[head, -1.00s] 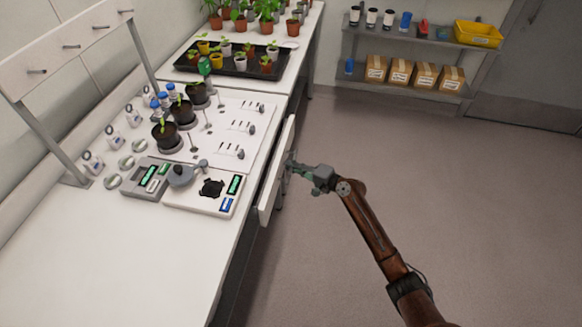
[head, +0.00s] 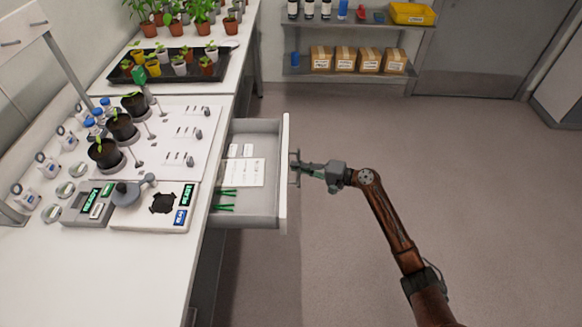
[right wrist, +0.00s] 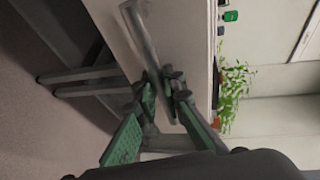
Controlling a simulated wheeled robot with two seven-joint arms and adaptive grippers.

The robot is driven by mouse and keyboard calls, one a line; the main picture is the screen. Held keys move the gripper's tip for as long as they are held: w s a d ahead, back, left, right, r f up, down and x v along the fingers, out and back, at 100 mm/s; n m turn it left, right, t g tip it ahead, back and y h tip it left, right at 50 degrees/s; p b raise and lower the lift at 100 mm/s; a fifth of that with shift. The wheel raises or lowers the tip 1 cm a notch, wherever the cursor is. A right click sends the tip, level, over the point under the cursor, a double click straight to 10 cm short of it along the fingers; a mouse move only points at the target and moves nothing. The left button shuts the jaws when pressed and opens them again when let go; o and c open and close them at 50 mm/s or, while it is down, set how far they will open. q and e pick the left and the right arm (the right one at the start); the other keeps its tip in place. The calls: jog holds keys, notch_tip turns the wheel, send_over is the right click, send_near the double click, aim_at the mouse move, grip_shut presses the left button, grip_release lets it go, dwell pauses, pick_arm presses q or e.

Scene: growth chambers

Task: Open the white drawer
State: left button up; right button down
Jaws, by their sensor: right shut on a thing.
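The white drawer (head: 284,185) stands pulled out from under the bench, its inside open to view. Inside lie a white sheet (head: 245,172), small white pieces and green strips (head: 225,200). My right gripper (head: 300,168) is at the outer side of the drawer front, shut on its handle. In the right wrist view the green-padded fingers (right wrist: 167,85) close around the grey bar handle (right wrist: 146,40) in front of the drawer's white face. My left gripper is not in view.
The bench top holds potted seedlings (head: 122,128), a grey device (head: 90,205) and a white instrument plate (head: 140,217). A plant tray (head: 165,68) is farther back. Shelves with boxes (head: 345,60) stand at the back. The floor right of the drawer is clear.

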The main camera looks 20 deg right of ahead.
jog(key=shift+d, duration=0.25)
jog(key=c, duration=2.3)
grip_release()
jog(key=shift+s, duration=0.1)
jog(key=v, duration=1.2)
